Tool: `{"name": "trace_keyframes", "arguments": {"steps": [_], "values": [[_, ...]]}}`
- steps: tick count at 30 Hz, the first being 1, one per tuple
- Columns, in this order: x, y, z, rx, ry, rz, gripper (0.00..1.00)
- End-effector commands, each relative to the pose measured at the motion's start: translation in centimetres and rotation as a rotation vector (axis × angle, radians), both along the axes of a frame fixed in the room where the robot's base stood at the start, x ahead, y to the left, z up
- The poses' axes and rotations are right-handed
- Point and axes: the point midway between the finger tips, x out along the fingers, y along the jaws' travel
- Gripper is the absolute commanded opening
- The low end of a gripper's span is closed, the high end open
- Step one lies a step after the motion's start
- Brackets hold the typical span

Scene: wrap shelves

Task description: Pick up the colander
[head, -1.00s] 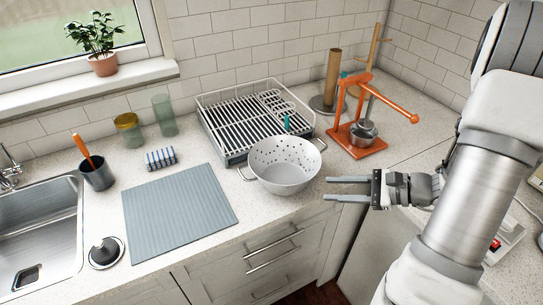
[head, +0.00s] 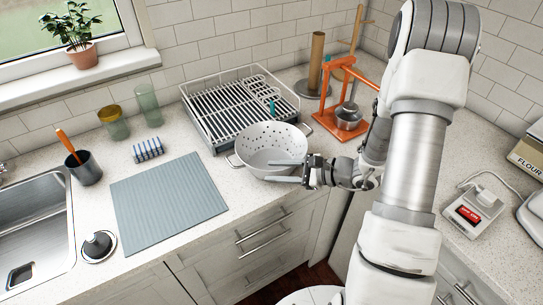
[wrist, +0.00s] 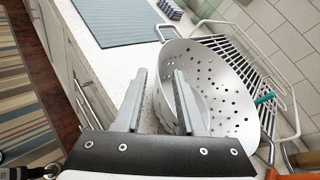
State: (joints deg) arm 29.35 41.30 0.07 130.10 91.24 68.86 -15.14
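The white colander (head: 262,140) with round holes and two side handles stands upright on the counter, in front of the dish rack. My gripper (head: 282,172) is at the colander's front right side, its two fingers spread apart and pointing left. In the wrist view the colander (wrist: 225,85) fills the middle right. There my open gripper (wrist: 160,95) has one finger overlapping the colander's near wall and the other over the counter. I cannot tell whether a finger touches the wall. Nothing is clearly held.
A dish rack (head: 235,105) stands right behind the colander. An orange press (head: 345,110) is to the right, near my arm. A blue-grey mat (head: 168,202) lies to the left. The counter edge and drawers are just in front. The sink (head: 30,230) is at far left.

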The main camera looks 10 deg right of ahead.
Motion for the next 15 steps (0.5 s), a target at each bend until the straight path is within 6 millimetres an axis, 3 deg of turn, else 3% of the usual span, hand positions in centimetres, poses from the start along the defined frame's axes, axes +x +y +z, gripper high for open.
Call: {"name": "trace_keyframes", "arguments": {"steps": [6, 15], "values": [[1.4, 2.9, -1.0, 0.002, 0.002, 0.004, 0.39], [2.0, 3.5, -1.4, 0.000, 0.002, 0.000, 0.39]]}}
